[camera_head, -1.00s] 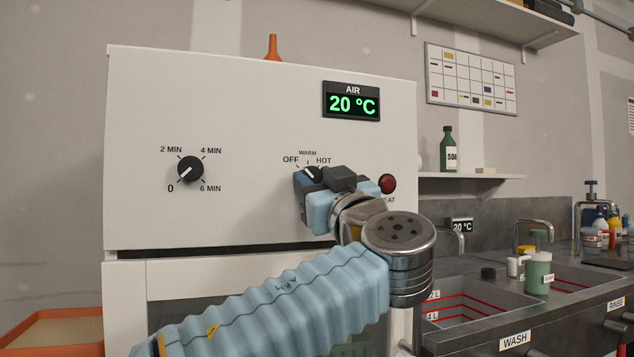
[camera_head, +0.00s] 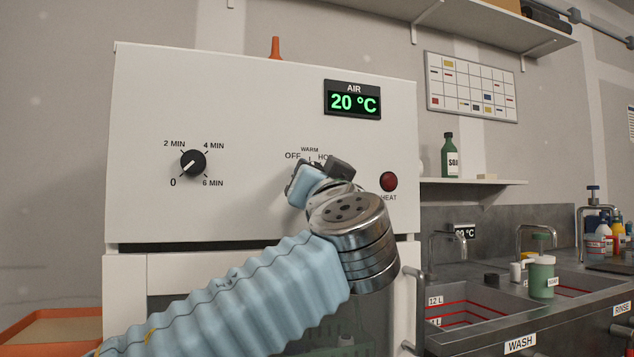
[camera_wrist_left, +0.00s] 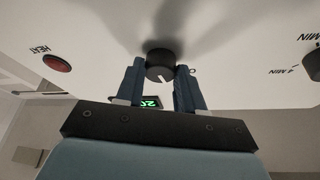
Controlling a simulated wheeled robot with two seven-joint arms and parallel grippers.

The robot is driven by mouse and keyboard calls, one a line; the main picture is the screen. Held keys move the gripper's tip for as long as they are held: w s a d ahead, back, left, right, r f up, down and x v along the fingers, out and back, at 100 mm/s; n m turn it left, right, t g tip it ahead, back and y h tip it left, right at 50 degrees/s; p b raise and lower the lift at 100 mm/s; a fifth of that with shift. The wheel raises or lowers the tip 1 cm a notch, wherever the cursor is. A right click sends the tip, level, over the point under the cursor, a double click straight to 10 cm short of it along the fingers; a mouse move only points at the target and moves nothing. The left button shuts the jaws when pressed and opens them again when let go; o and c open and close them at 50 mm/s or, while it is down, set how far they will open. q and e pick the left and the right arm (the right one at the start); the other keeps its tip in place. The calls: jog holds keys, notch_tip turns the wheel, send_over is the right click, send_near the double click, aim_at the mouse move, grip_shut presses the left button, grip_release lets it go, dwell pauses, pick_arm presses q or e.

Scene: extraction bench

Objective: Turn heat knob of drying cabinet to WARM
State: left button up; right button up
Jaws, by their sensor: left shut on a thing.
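The white drying cabinet (camera_head: 245,110) fills the middle of the head view. The black heat knob (camera_wrist_left: 160,68) sits below the OFF, WARM and HOT labels. My left gripper (camera_head: 312,178) covers most of it in the head view. In the left wrist view, my left gripper (camera_wrist_left: 158,84) has its two dark blue fingers either side of the knob, shut on it. The knob's white mark points toward the bottom of that inverted view, so roughly up the panel; its exact setting is hard to tell. My right gripper is not in view.
The timer knob (camera_head: 193,162) is left of the heat knob, its mark toward 0. The red HEAT lamp (camera_head: 388,181) is close on the right. The air display (camera_head: 352,100) reads 20 °C. An orange funnel (camera_head: 275,48) stands on top. Sinks (camera_head: 480,305) are at right.

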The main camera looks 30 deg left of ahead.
pick_arm(q)
jog(key=shift+m+t+h, duration=0.3)
jog(key=shift+m+h, duration=0.4)
jog(key=shift+m, duration=0.8)
jog(key=shift+m+h, duration=0.3)
jog(key=o, duration=1)
jog(key=shift+o, duration=0.2)
jog(key=shift+s, duration=0.1)
jog(key=b+v, duration=0.3)
jog(key=v, duration=1)
jog(key=shift+s+d+f, duration=0.2)
